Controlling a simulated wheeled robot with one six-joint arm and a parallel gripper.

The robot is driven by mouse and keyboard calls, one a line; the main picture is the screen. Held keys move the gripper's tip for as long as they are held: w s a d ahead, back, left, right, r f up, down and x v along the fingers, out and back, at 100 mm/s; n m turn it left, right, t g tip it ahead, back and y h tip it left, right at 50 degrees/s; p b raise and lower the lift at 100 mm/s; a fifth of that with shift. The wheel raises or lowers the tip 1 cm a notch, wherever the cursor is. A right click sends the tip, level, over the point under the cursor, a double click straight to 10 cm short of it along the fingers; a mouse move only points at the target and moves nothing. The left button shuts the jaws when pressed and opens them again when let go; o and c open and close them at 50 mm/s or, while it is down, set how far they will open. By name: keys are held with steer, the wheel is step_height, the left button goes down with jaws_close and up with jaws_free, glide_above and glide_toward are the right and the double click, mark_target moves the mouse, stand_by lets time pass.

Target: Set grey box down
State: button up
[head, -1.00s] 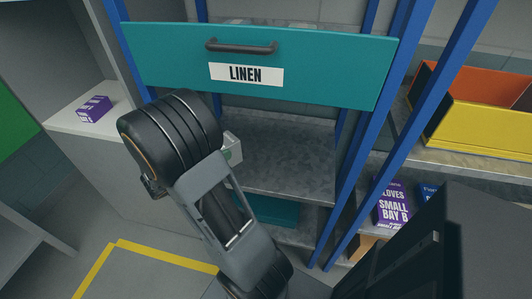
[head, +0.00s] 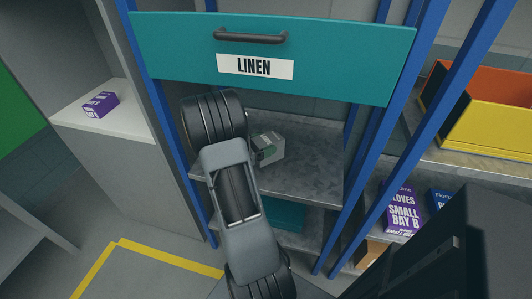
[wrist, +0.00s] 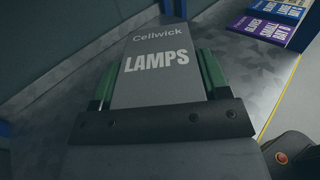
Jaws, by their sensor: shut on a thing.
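The grey box (wrist: 155,82), printed "Cellwick LAMPS", fills the middle of the wrist view. My gripper (wrist: 157,75) is shut on it, with a green finger along each side. In the head view the box (head: 274,155) shows right of my arm, over the bare grey metal shelf (head: 312,170) beneath the teal LINEN drawer. A green finger of my gripper (head: 264,147) shows against it. I cannot tell whether the box touches the shelf.
The teal LINEN drawer (head: 350,68) hangs just above. Blue rack posts (head: 365,140) stand at the sides. A purple box (head: 101,105) lies on the left ledge. A yellow bin (head: 490,135) and a purple gloves box (head: 403,212) are at right. The shelf's right part is free.

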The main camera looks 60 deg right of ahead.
steer(key=shift+d+f, duration=0.2)
steer(key=shift+d, duration=0.05)
steer(key=shift+d+f+b, duration=0.15)
steer(key=shift+f+b, duration=0.1)
steer(key=shift+f, duration=0.65)
steer(key=shift+d+f+b, duration=0.1)
steer(key=shift+f+b, duration=0.15)
steer(key=shift+f, duration=0.65)
steer(key=shift+f, duration=0.15)
steer(key=o, duration=1.1)
